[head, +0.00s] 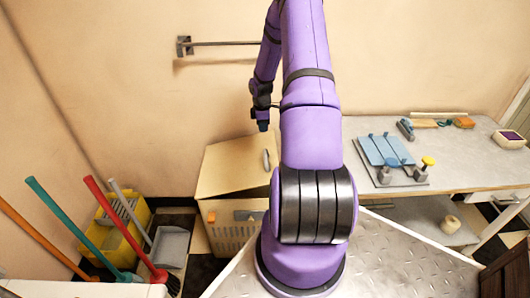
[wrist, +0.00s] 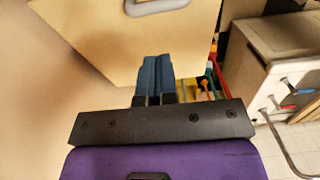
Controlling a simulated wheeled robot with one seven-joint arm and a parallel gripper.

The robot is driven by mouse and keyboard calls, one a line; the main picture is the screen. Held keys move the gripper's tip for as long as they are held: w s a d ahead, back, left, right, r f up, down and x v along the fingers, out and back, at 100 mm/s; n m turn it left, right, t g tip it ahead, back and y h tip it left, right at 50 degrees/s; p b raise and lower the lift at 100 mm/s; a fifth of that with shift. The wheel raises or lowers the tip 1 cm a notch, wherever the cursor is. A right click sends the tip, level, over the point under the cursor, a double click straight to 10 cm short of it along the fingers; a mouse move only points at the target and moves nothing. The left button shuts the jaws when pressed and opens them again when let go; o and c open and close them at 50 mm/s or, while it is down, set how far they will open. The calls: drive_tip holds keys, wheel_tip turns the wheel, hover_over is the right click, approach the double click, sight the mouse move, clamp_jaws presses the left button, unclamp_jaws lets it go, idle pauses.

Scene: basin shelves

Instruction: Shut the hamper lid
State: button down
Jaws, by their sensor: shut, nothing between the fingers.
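The hamper (head: 232,238) is a tan box with a perforated front, standing on the floor left of my arm. Its pale yellow lid (head: 228,165) has a grey handle and looks tilted open; the exact angle is hard to tell, and my arm hides its right side. In the wrist view the lid (wrist: 125,45) fills the upper left, with the handle at the top edge. My gripper (head: 263,125) is above the lid's far part in the head view. Its dark blue fingers (wrist: 158,75) are shut and empty, overlapping the lid's edge in the wrist view; contact cannot be told.
A wall rail (head: 222,43) is behind my arm. A yellow bucket (head: 115,235), brooms and a grey dustpan (head: 170,246) stand left of the hamper. A workbench (head: 455,150) with tools is at right. A metal tread-plate surface (head: 400,262) lies in front.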

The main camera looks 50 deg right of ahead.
sight(265, 156)
drive_tip(key=f, duration=1.3)
drive_tip(key=shift+s+d+f, duration=0.15)
drive_tip(key=shift+s+f, duration=0.05)
drive_tip(key=shift+s, duration=0.05)
drive_tip(key=shift+t+y, duration=0.3)
drive_tip(key=shift+t, duration=0.1)
drive_tip(key=f, duration=0.2)
drive_tip(key=s+d+f, duration=0.1)
drive_tip(key=f, duration=0.1)
drive_tip(key=s+f, duration=0.1)
drive_tip(key=f, duration=0.1)
drive_tip(key=shift+d+f, duration=0.3)
drive_tip(key=shift+d, duration=0.05)
drive_tip(key=shift+r, duration=0.1)
